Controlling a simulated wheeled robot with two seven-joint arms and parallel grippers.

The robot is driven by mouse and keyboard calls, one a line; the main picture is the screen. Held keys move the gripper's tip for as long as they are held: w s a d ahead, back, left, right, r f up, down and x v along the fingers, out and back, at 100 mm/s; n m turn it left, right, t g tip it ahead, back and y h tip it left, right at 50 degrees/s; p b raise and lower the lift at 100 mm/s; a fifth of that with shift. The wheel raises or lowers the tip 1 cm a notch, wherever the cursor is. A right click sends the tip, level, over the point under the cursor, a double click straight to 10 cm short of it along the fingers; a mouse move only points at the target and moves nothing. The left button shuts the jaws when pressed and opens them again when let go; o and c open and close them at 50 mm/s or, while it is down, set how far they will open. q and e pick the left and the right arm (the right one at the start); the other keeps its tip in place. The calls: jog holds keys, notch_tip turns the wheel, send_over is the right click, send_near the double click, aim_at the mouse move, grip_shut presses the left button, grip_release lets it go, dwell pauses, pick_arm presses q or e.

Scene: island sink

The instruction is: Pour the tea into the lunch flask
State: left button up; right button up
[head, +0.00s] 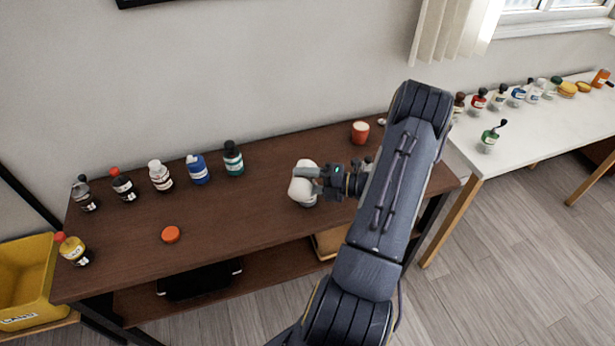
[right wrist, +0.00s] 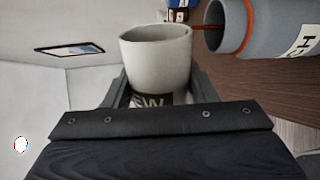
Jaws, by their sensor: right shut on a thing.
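My right gripper (head: 312,180) is shut on a white mug (right wrist: 158,65) with a dark label. In the head view a pale rounded shape, the mug (head: 301,186), sits at the fingers above the brown table. The mug appears tipped well over. In the right wrist view a grey lunch flask (right wrist: 270,28) with an orange ring stands open just beside the mug's rim. A thin reddish line shows between rim and flask mouth; I cannot tell if it is tea. In the head view the flask is not clearly separable from the mug. My left gripper is out of view.
An orange lid (head: 171,234) lies on the brown table (head: 235,225). Several bottles (head: 197,169) line its back left, and a yellow-labelled bottle (head: 73,249) stands at the left end. A white table (head: 535,130) holds more bottles.

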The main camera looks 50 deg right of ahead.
jog(key=shift+d+r+m+p, duration=0.1)
jog(key=shift+r+m+p, duration=0.15)
jog(key=shift+p, duration=0.3)
jog(key=shift+f, duration=0.1)
